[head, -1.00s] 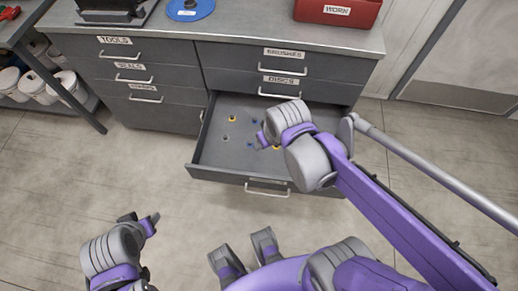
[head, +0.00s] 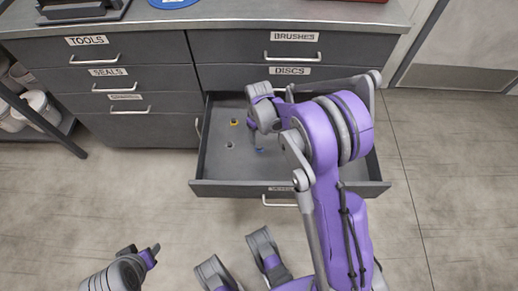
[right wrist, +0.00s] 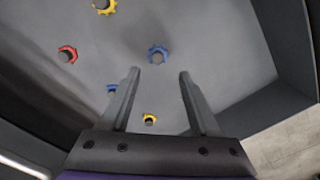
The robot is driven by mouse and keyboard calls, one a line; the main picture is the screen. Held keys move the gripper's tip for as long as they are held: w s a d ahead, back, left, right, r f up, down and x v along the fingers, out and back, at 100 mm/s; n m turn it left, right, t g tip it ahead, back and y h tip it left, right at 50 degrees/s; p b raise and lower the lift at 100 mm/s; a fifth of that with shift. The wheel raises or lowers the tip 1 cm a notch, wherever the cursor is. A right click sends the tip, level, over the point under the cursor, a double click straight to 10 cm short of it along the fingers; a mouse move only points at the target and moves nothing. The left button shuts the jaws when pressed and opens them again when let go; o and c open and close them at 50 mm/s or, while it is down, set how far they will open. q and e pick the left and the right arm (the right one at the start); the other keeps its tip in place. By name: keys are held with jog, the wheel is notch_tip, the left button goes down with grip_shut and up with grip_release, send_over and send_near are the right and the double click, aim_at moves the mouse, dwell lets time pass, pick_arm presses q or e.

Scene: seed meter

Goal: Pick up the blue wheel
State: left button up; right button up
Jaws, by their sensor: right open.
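In the right wrist view a blue wheel (right wrist: 158,54) with a dark hub lies on the drawer floor, just beyond and between my right fingertips. A second blue wheel (right wrist: 112,89) is partly hidden by the left finger. My right gripper (right wrist: 158,73) is open and empty above the drawer floor. A yellow wheel (right wrist: 150,119) shows between the fingers near the palm. In the head view my right arm covers much of the open drawer (head: 215,172). My left gripper (head: 150,253) is low at the left, away from the drawer; its jaws are unclear.
A red wheel (right wrist: 68,54) and another yellow wheel (right wrist: 104,6) lie at the left in the wrist view. Drawer walls surround the wheels. Closed drawers (head: 120,85) stand left of the open one. Clear floor (head: 450,160) lies to the right.

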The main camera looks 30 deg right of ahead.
aim_at(259, 147)
jog(key=f, duration=0.2)
jog(key=f+b, duration=0.1)
jog(key=f, duration=0.2)
jog(key=f+b, duration=0.1)
jog(key=f, duration=0.2)
jog(key=shift+w+d+f, duration=0.15)
jog(key=shift+w, duration=0.1)
grip_shut()
